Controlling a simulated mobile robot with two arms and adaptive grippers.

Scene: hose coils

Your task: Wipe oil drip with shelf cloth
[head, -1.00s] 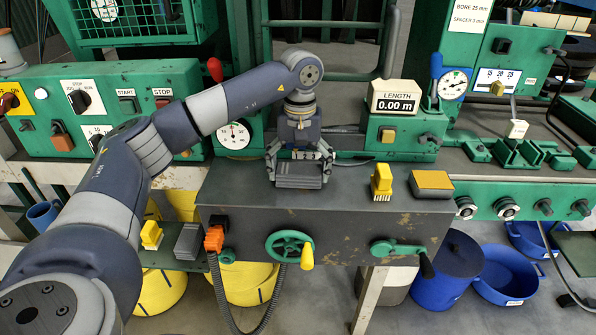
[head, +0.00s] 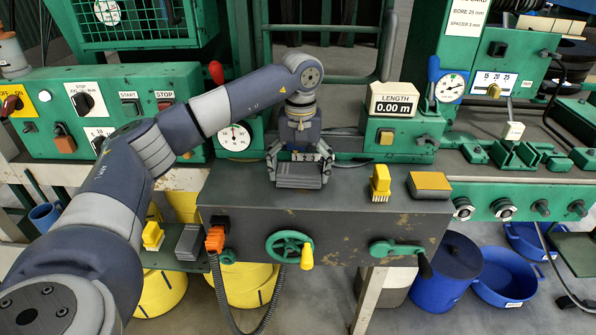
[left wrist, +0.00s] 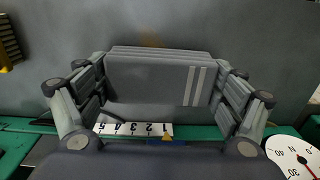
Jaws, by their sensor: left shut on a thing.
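My left gripper (head: 300,170) is shut on a grey folded cloth (head: 300,182), low over the dark top of the grey machine housing. In the left wrist view the cloth (left wrist: 150,75) has two pale stripes and sits between both fingers (left wrist: 152,92). I cannot tell whether the cloth touches the metal. A small brownish smear (left wrist: 152,43) shows on the grey surface just beyond the cloth's edge; I cannot tell whether it is oil or rust. Anything under the cloth is hidden. My right gripper is not in view.
On the housing top (head: 340,196), a yellow brush (head: 380,181) and a yellow-topped block (head: 430,184) stand right of the gripper. A dial (head: 235,137) and a length counter (head: 392,104) stand behind. A small shelf below holds another yellow brush (head: 152,235) and a grey block (head: 188,241).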

